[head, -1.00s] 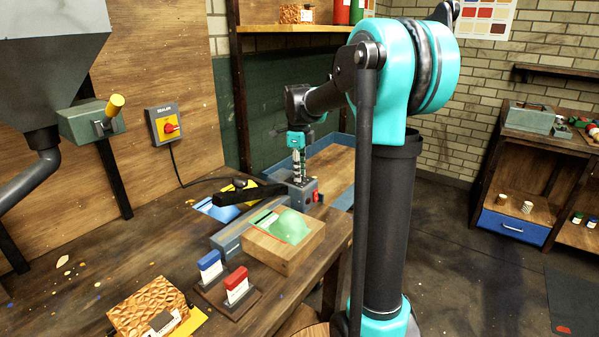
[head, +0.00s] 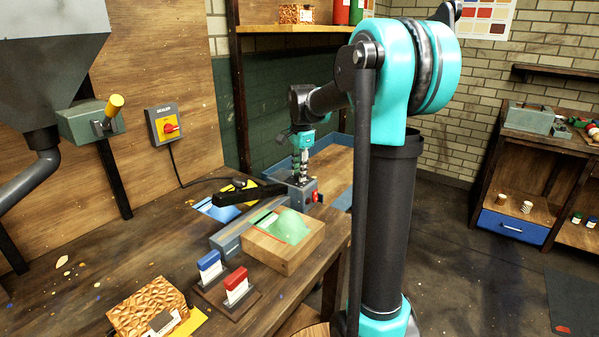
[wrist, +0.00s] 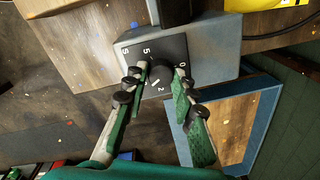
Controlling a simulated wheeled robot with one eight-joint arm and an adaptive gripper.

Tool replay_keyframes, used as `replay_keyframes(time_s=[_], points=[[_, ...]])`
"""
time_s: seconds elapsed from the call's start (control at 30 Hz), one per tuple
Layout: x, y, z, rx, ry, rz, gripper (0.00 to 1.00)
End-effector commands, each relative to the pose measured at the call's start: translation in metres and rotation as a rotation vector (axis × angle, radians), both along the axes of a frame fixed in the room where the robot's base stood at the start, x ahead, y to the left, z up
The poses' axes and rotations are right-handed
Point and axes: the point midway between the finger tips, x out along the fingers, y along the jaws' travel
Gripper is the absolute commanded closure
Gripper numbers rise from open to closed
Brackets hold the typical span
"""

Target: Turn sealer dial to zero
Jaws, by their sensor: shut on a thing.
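The sealer (head: 226,238) is a grey machine with a long black arm (head: 250,194), on the bench. Its black dial knob (wrist: 160,73) sits on a dark plate with pale figures including 0, 2 and 5, in the wrist view. A small light mark shows at the knob's lower side, near the 2; its exact reading is unclear. My gripper (wrist: 162,76) is shut on the knob, one finger on each side. In the head view my gripper (head: 300,178) points down onto the sealer's far end, where the knob is hidden.
A wall box marked sealer (head: 164,124) has a red knob and a cable to the bench. A blue-edged tray (wrist: 225,120) lies beside the sealer.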

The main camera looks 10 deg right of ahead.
Motion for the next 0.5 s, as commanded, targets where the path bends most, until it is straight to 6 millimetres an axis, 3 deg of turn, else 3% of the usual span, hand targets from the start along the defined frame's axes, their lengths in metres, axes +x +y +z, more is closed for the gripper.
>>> replay_keyframes(time_s=[0.5], points=[[0.0011,0.0001,0.0002,0.001,0.0,0.49,1.0]])
